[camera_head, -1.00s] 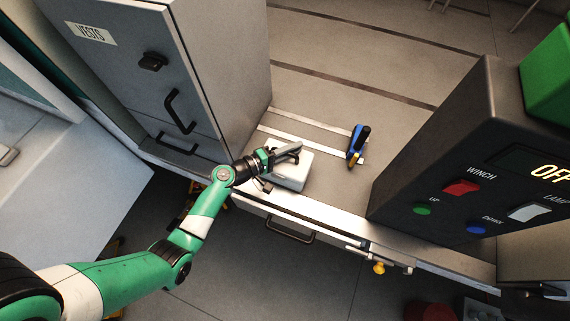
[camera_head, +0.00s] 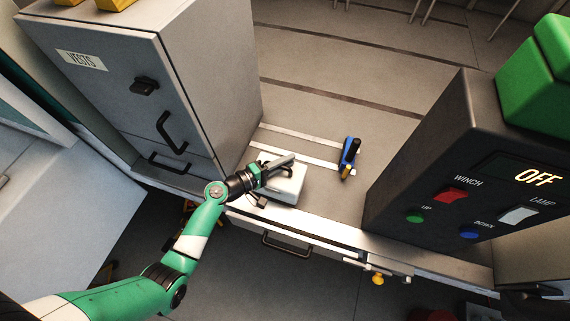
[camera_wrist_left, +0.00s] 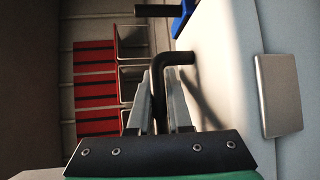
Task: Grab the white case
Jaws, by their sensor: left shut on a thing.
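The white case (camera_head: 287,186) sits on the grey worktop near its front edge, beside the grey locker. My left gripper (camera_head: 284,161) is over the case's top and partly covers it. In the left wrist view, the two fingers of my left gripper (camera_wrist_left: 161,98) are shut on a dark bent handle (camera_wrist_left: 176,58), with a white surface (camera_wrist_left: 225,60) of the case to the right. My right gripper is not in view.
The grey locker marked VESTS (camera_head: 150,80) stands left of the case. A blue and black tool (camera_head: 349,158) lies to the right. A dark control box (camera_head: 440,170) stands further right. The worktop behind is mostly clear.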

